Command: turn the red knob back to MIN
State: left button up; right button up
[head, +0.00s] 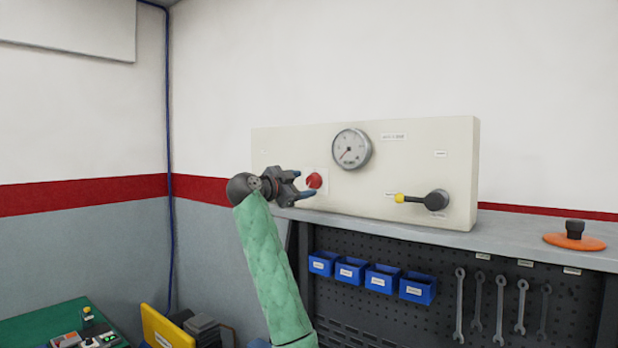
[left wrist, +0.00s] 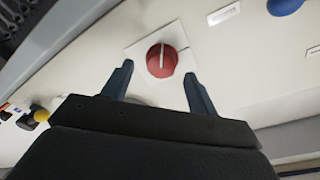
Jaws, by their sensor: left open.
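The red knob (head: 314,181) is on the front of the cream test panel (head: 390,160), near its left end. In the left wrist view the knob (left wrist: 162,60) sits on a white square plate, with a pale pointer line across its face. My left gripper (head: 300,187) is open in front of the knob. In the left wrist view its two fingers (left wrist: 157,78) stand on either side, just short of the knob and apart from it. The MIN marking cannot be read in either view. My right gripper is not in view.
The panel carries a round gauge (head: 351,149) and a black valve with a yellow-tipped lever (head: 425,199). It stands on a grey shelf (head: 500,237) with an orange disc (head: 574,241) at right. Blue bins (head: 351,270) and wrenches (head: 480,302) hang below.

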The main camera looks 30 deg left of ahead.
aim_at(310, 182)
pick_arm(q)
jog(key=shift+w+d+r+p, duration=0.1)
jog(key=shift+w+r+p, duration=0.15)
jog(key=shift+w, duration=0.55)
jog(key=shift+w+p, duration=0.4)
jog(key=shift+p, duration=0.1)
jog(key=shift+w+f, duration=0.2)
jog(key=shift+w, duration=0.2)
jog(key=shift+s, duration=0.15)
jog(key=c, duration=1)
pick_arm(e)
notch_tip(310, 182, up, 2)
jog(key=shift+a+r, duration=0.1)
